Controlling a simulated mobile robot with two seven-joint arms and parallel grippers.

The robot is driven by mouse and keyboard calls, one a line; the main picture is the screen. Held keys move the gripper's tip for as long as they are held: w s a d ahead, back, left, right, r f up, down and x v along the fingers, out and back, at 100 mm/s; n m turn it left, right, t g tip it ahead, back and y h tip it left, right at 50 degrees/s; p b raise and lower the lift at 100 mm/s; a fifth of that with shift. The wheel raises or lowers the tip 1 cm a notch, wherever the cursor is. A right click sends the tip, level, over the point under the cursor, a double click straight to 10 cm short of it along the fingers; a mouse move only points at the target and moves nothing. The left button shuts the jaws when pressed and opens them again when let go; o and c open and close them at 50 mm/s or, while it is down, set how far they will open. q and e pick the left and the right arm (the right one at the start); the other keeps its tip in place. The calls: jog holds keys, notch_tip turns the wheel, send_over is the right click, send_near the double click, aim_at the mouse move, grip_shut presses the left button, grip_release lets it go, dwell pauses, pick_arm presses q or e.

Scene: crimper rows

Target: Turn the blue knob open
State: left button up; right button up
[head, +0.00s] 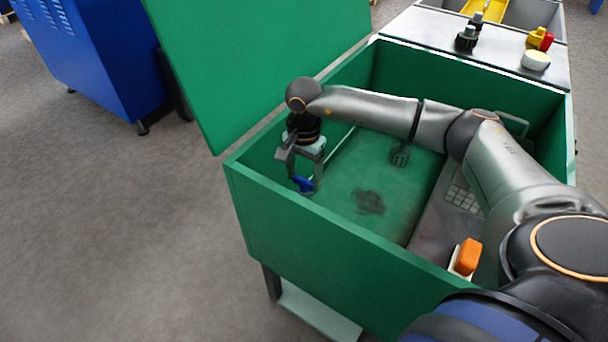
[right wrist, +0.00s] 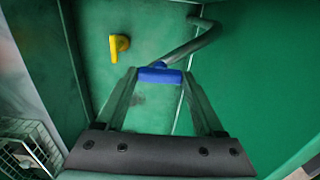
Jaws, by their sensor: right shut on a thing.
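The blue knob (head: 304,184) is inside the green box, by its left wall in the head view. In the right wrist view the blue knob (right wrist: 160,75) sits between my fingertips. My right gripper (head: 304,178) reaches down into the box and is shut on the blue knob; it also shows in the right wrist view (right wrist: 160,73). The knob's mounting is hidden behind the fingers. My left gripper is not in view.
The green box (head: 330,222) has an open lid (head: 265,60) at its left. Inside are a yellow handle (right wrist: 119,46) and a grey pipe (right wrist: 195,42). An orange switch (head: 467,256) is near the front. A blue cabinet (head: 90,55) stands at the back left; the floor between is clear.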

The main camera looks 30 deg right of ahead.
aim_at(304, 179)
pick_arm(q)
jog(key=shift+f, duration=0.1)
pick_arm(e)
jog(key=o, duration=1.4)
jog(key=shift+r, duration=0.15)
notch_tip(304, 179, up, 6)
jog(key=shift+w+f+p, duration=0.1)
jog(key=shift+p, duration=0.45)
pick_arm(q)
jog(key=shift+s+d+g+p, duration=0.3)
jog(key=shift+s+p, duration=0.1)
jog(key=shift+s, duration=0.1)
pick_arm(e)
notch_tip(304, 179, up, 6)
jog(key=shift+r, duration=0.25)
